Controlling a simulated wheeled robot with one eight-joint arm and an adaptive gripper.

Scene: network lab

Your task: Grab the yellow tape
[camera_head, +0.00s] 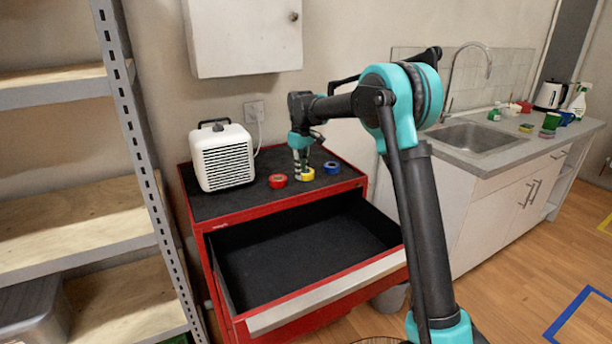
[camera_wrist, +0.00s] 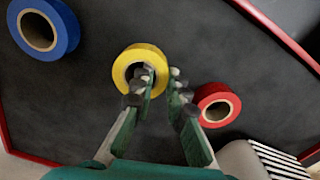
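The yellow tape (camera_head: 306,174) is a ring lying flat on the dark top of the red tool cabinet, between the red tape and the blue tape. My gripper (camera_head: 301,172) is right at it, pointing down. In the wrist view, the yellow tape (camera_wrist: 128,62) lies at the fingertips of my gripper (camera_wrist: 161,76). One finger is over the ring's hole and the other is just outside its right edge, so the ring's wall lies between them. The fingers are close together. I cannot tell whether they press on the tape.
Red tape (camera_head: 278,181) and blue tape (camera_head: 332,167) lie close on either side. A white heater-like box (camera_head: 222,157) stands at the left of the cabinet top (camera_head: 236,205). The cabinet drawer (camera_head: 310,245) is open and empty. A metal shelf (camera_head: 60,165) stands at left, a sink (camera_head: 470,138) at right.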

